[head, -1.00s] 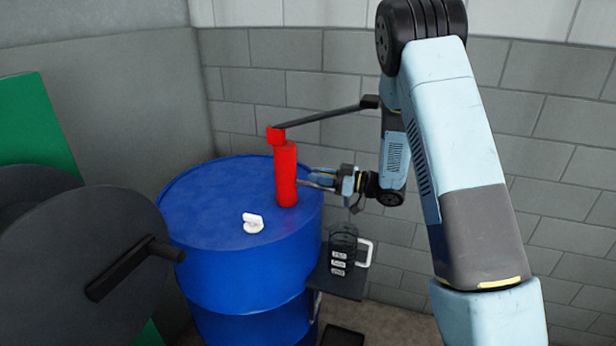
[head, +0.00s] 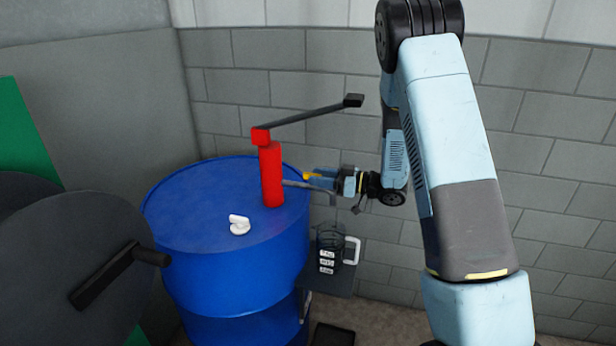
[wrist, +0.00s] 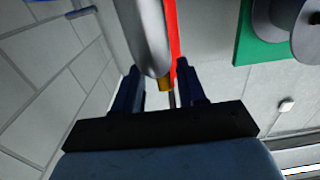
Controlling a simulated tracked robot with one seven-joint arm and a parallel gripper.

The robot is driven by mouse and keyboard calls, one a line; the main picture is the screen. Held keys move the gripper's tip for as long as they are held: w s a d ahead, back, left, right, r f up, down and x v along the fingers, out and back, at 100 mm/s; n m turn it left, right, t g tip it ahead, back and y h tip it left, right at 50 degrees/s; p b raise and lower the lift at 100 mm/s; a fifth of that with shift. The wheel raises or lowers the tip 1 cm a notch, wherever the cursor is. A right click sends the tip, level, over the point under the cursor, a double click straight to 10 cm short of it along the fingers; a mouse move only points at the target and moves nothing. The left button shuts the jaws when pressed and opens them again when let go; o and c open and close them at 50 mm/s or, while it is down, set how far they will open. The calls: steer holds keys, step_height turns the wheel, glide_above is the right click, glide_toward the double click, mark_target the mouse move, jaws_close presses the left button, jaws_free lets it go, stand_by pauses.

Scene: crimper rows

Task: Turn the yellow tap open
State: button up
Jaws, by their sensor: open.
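The red pump (head: 271,175) stands upright on the blue drum (head: 190,215), with a grey spout (head: 300,185) reaching right. A small yellow piece, apparently the tap (head: 312,175), shows near my gripper's tips; in the wrist view a yellow-brown tip (wrist: 165,84) shows at the end of a grey pipe (wrist: 146,35). My gripper (head: 322,181) is to the right of the pump, beside the spout. In the wrist view its fingers (wrist: 160,88) are apart, with the yellow tip seen between them. I cannot tell whether they touch it.
A clear jug (head: 328,250) with a white handle stands on a dark shelf (head: 335,282) below the spout. The pump's black lever (head: 310,113) reaches right above my gripper. A white cap (head: 239,224) is on the drum. A grey reel (head: 75,260) stands at left; a block wall is behind.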

steer(key=v, duration=0.9)
steer(key=shift+d, duration=0.35)
steer(key=w+d+r+m+t+h, duration=0.2)
steer(key=w+r+t+h, duration=0.15)
steer(key=r, duration=0.25)
steer(key=w+d+r+m+t+h, duration=0.2)
steer(key=r+t+h, duration=0.1)
steer(key=r+h, duration=0.2)
steer(key=s+d+r+m+h, duration=0.5)
steer(key=s+d+r+h, duration=0.1)
steer(key=s+r+h, duration=0.15)
steer(key=s+a+m+g, duration=0.2)
steer(key=s+g, duration=0.1)
steer(key=s, duration=1.1)
steer(key=s+a+r+m+g+h, duration=0.1)
steer(key=s+a+m+g, duration=0.1)
steer(key=s, duration=1.3)
steer(key=shift+r+m+g, duration=0.35)
steer(key=shift+m+g, duration=0.25)
steer(key=shift+g, duration=0.25)
